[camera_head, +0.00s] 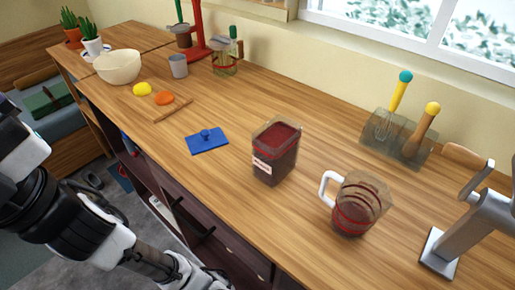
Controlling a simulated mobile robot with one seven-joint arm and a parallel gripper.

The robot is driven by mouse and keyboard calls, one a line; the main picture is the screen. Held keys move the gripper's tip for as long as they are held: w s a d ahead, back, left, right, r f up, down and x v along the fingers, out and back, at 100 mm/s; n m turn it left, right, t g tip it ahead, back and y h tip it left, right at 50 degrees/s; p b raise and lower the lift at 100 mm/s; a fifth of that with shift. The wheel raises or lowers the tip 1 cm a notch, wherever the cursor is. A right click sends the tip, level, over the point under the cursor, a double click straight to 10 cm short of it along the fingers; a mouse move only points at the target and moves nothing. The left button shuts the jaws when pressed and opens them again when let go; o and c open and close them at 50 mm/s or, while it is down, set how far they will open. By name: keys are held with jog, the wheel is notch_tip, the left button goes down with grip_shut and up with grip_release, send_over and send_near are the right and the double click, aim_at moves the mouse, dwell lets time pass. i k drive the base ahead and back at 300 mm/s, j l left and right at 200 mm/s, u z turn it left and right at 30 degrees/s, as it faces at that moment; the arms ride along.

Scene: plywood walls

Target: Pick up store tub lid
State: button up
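The blue square lid (207,144) with a small round knob on top lies flat on the wooden counter, left of the tub. The clear store tub (274,168) stands upright and open-topped, with dark red-brown contents and a pale label on its front. The lid and tub are apart, with bare counter between them. My arm comes in from the lower left, below the counter's front edge, and runs out at the bottom of the picture. My gripper's fingers do not show.
A clear measuring jug (358,206) with a white handle stands right of the tub. A grey metal stand (464,232) is at far right. A utensil holder (397,140) stands by the wall. Counter around the lid is clear.

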aim_at(204, 141)
jog(key=i+j+u, duration=0.1)
jog(key=j, duration=0.25)
jog(key=i+j+u, duration=0.1)
jog(key=i+j, duration=0.15)
jog(key=i+j+u, duration=0.1)
jog(key=j, duration=0.35)
jog(key=i, duration=0.05)
